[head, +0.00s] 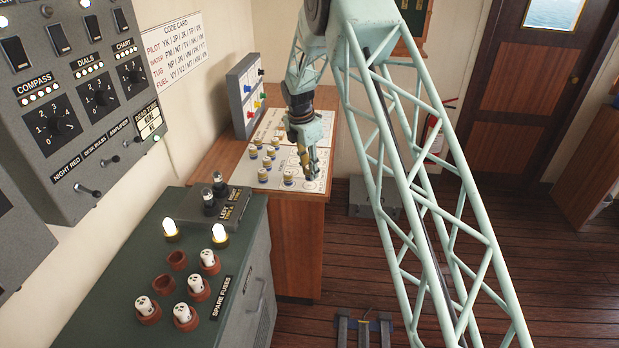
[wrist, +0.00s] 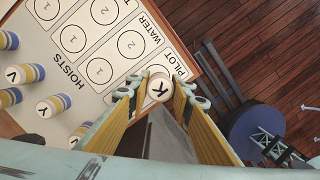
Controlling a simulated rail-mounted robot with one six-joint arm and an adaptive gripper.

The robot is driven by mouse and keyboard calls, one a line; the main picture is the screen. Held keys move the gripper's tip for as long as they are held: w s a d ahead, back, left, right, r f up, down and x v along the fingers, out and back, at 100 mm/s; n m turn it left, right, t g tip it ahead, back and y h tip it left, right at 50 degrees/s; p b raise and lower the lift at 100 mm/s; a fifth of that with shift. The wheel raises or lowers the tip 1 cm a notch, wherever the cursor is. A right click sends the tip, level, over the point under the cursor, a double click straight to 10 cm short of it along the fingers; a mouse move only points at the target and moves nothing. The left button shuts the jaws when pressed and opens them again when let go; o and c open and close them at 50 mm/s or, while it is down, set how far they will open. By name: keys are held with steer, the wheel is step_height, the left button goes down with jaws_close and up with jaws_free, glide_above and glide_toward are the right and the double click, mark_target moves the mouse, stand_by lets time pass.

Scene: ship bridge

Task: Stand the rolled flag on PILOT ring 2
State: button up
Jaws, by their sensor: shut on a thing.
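My gripper (wrist: 159,84) is shut on a rolled flag (wrist: 159,90) whose round pale end carries the letter K. In the head view my gripper (head: 308,164) points down at the near right part of the white hoist board (head: 270,128). In the wrist view the K end is beside the PILOT label (wrist: 180,66) on the board (wrist: 112,18). The ring under the K flag is hidden, so I cannot tell which it is or whether the flag touches the board. Numbered rings show up-left of it, near the WATER label (wrist: 150,30).
A grey panel (head: 245,92) with coloured knobs stands behind. The green fuse cabinet (head: 160,215) is nearer, at left.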

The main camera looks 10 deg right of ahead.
steer(key=shift+w, duration=0.25)
steer(key=shift+f, duration=1.8)
steer(key=shift+f, duration=0.15)
steer(key=o, duration=0.7)
steer(key=shift+o, duration=0.2)
steer(key=r, duration=0.3)
steer(key=a+r, duration=0.1)
steer(key=r, duration=0.7)
steer(key=shift+s+a+r, duration=0.25)
steer(key=shift+s, duration=0.05)
steer(key=shift+r, duration=0.35)
